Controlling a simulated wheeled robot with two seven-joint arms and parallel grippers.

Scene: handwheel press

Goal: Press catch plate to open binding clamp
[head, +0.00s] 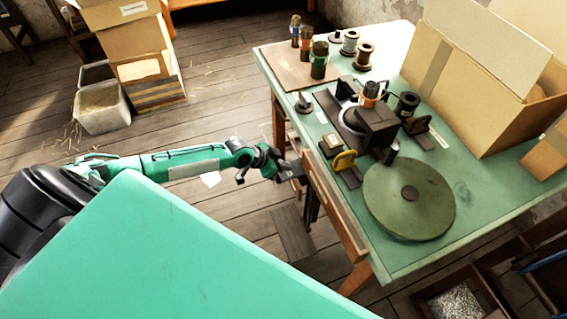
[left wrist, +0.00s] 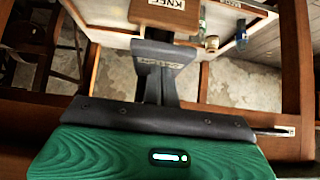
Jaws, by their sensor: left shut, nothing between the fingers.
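My left gripper (head: 294,170) is shut and empty, low beside the left edge of the green-topped bench (head: 410,258). In the left wrist view its dark fingers (left wrist: 162,50) point at a brown plate marked "KNEE" (left wrist: 168,12), which looks like the catch plate. The fingertips are at or very near it; I cannot tell whether they touch. In the head view the plate is not clear. A black clamp device (head: 377,130) on the bench, likely the binding clamp, has a banded brown bundle (head: 370,92) at it. I cannot tell whether its jaws are open. My right gripper is not in view.
A round green disc (head: 409,198) lies at the bench front. Spools (head: 364,54) and upright bundles (head: 319,62) stand at the back. A cardboard box (head: 475,75) fills the right side. Wooden bench legs and framing (head: 332,208) stand close to my left gripper.

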